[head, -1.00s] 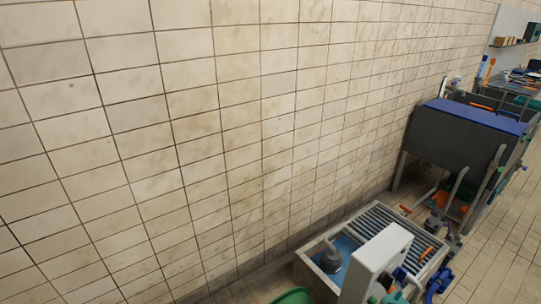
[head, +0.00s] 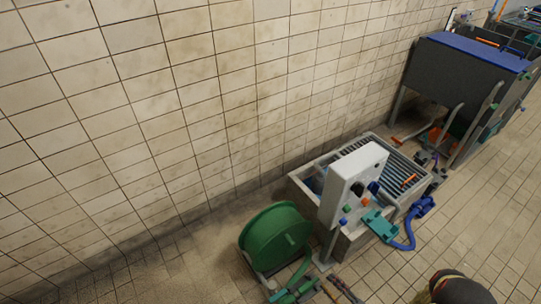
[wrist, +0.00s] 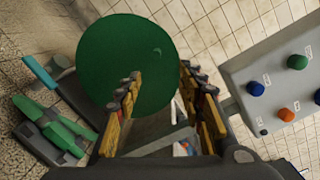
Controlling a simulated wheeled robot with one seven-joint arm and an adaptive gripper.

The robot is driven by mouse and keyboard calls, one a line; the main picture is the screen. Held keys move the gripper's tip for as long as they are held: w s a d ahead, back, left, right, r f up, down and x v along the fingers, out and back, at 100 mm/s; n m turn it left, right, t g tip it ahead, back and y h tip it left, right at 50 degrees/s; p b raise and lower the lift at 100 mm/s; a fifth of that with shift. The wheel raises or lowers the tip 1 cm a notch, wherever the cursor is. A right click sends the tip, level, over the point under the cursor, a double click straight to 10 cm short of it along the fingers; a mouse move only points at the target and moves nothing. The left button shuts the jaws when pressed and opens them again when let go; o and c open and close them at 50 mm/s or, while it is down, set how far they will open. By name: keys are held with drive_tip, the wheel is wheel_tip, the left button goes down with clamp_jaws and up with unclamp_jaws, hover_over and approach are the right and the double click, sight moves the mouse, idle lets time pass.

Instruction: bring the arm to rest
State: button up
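My gripper (wrist: 160,76) shows in the wrist view with its two yellow-padded fingers apart. Nothing is held between them. A green round reel (wrist: 128,62) lies beyond the fingertips, and a grey control box (wrist: 275,85) with coloured knobs is to the right. In the head view I cannot make out my gripper. A dark rounded part at the bottom right edge may be part of my arm, but I cannot tell.
In the head view the green reel (head: 275,238) stands on the tiled floor beside the white control box (head: 352,185). A grated basin (head: 300,178) is behind the box. A dark tank with a blue lid (head: 470,50) stands further back. Floor at the right is open.

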drive_tip(key=w+r+n+g+y, duration=0.1)
drive_tip(key=w+r+n+g, duration=0.25)
drive_tip(key=r, duration=0.45)
drive_tip(key=w+r+n+g+y, duration=0.15)
drive_tip(key=r+g, duration=0.25)
drive_tip(key=r, duration=0.4)
drive_tip(key=w+r+n+g, duration=0.3)
drive_tip(key=r+n+g, duration=0.1)
drive_tip(key=r, duration=0.4)
drive_tip(key=s+a+r+n+g+h+p, duration=0.1)
drive_tip(key=s+a+r+n+g+h, duration=0.1)
drive_tip(key=r, duration=0.7)
drive_tip(key=s+a+r+n+g+h, duration=0.1)
drive_tip(key=a+r+n+g+h, duration=0.15)
drive_tip(key=r, duration=0.65)
drive_tip(key=s+r+n+t+h, duration=0.1)
drive_tip(key=s+r+t+h, duration=0.2)
drive_tip(key=s+r, duration=0.5)
drive_tip(key=s+a+r+n+t+h, duration=0.1)
drive_tip(key=s+r+t+h, duration=0.3)
drive_tip(key=r, duration=1)
drive_tip(key=shift+s+n+t+h+p, duration=0.4)
drive_tip(key=shift+s+h, duration=0.8)
drive_tip(key=shift+s, duration=0.85)
